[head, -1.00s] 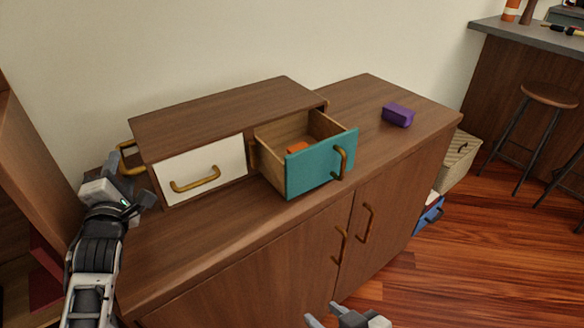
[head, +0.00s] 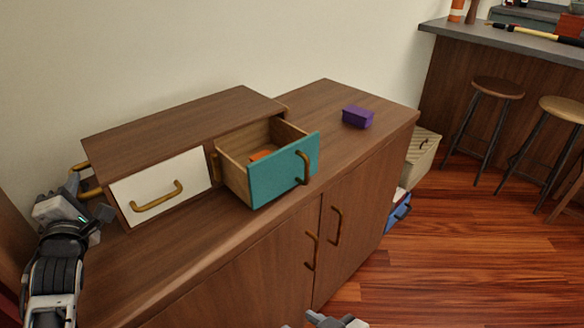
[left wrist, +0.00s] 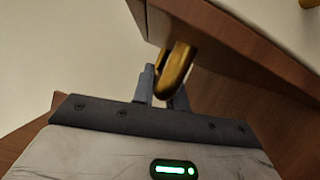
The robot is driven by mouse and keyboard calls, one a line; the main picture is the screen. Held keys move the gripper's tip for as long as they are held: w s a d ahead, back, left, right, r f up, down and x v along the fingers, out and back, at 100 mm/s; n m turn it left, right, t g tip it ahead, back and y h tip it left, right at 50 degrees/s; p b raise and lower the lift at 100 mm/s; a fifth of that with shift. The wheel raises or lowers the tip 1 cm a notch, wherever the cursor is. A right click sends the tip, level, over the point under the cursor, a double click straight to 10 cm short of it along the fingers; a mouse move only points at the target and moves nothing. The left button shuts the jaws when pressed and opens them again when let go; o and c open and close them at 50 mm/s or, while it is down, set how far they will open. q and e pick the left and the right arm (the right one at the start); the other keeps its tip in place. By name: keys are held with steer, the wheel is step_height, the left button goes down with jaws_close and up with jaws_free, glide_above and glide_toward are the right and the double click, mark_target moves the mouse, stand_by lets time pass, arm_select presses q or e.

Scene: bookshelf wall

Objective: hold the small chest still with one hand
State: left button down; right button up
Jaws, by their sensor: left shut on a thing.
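The small chest (head: 185,118) is a brown wooden box on a low cabinet. It has a white drawer (head: 160,190), shut, and a teal drawer (head: 284,170), pulled open with an orange thing (head: 262,155) inside. A gold handle (head: 88,183) sits on the chest's left side. My left gripper (head: 78,192) is at this side handle. In the left wrist view the gold handle (left wrist: 176,70) is between the fingers of my left gripper (left wrist: 162,88), which is shut on it. My right gripper (head: 335,321) shows only partly at the bottom edge, empty space around it; its jaws are unclear.
The cabinet top (head: 335,150) is clear right of the chest except for a purple box (head: 357,117). The open drawer juts toward the cabinet's front edge. A beige box (head: 422,152) stands on the floor at the right, with stools (head: 497,88) beyond.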

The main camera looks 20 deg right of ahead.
steer(key=shift+w, duration=0.2)
stand_by(0.3)
steer(key=shift+s+f, duration=0.2)
steer(key=shift+s, duration=0.05)
stand_by(0.7)
steer(key=shift+w+r, duration=0.2)
steer(key=shift+w, duration=0.05)
steer(key=c, duration=0.6)
steer(key=shift+t+h, duration=0.3)
steer(key=shift+t, duration=0.6)
steer(key=w+d+r, duration=0.1)
steer(key=w+d, duration=0.1)
steer(key=w+d+r, duration=0.2)
steer(key=w, duration=0.1)
steer(key=w+d+r, duration=0.2)
steer(key=shift+w+r, duration=0.15)
steer(key=shift+w, duration=0.25)
jaws_close()
steer(key=w+d+r+t, duration=0.2)
steer(key=w+d+r, duration=0.55)
steer(key=r, duration=0.25)
steer(key=shift+h, duration=0.4)
steer(key=shift+w+a+f, duration=0.1)
steer(key=shift+w+a, duration=0.4)
steer(key=shift+w, duration=0.95)
steer(key=shift+w+a+f, duration=0.1)
steer(key=shift+w+a, duration=0.35)
steer(key=shift+w, duration=0.95)
steer(key=shift+w+a, duration=0.5)
steer(key=shift+w, duration=0.95)
